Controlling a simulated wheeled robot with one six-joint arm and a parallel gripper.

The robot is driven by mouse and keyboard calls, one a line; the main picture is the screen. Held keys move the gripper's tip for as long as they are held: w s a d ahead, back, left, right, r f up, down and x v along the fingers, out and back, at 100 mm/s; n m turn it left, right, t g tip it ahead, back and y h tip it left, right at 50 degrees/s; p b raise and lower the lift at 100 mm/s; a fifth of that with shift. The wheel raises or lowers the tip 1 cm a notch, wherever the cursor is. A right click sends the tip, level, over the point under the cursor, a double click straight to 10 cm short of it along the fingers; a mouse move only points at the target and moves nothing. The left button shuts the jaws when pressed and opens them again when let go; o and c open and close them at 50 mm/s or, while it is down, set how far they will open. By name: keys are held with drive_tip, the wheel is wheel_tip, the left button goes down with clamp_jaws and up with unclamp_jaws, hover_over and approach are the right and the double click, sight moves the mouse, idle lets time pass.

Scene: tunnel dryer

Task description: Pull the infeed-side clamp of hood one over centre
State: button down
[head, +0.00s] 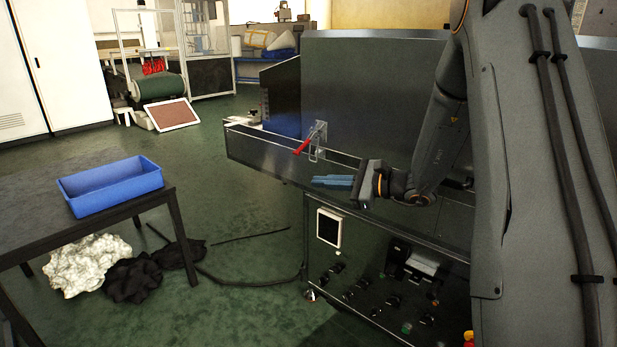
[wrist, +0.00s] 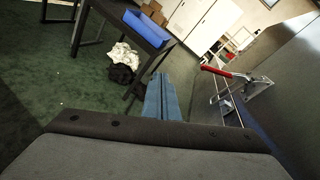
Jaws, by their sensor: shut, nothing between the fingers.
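The clamp has a red handle (head: 303,147) and a metal bracket (head: 319,134) on the front of the grey hood (head: 375,95). In the head view the red handle slants down to the left from the bracket. In the wrist view the red handle (wrist: 216,71) and the metal clamp body (wrist: 258,87) are at the right. My gripper (head: 314,181) has blue fingers, shut and empty. It points left, in front of the machine and lower in the picture than the clamp. The fingers (wrist: 160,80) are apart from the handle.
A blue tray (head: 110,189) stands on a dark table (head: 165,205) at the left, with white (head: 85,264) and black cloth heaps (head: 133,279) on the floor. A control panel (head: 375,275) with knobs is below my gripper.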

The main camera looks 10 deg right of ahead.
drive_tip(key=w+d+f+m+t+b, duration=0.2)
drive_tip(key=w+d+m+t+b, duration=0.1)
drive_tip(key=w+d, duration=0.3)
drive_tip(key=shift+w+d+f+t+h+b, duration=0.2)
drive_tip(key=shift+w+d+t+h+b, duration=0.15)
drive_tip(key=shift+d+t, duration=0.4)
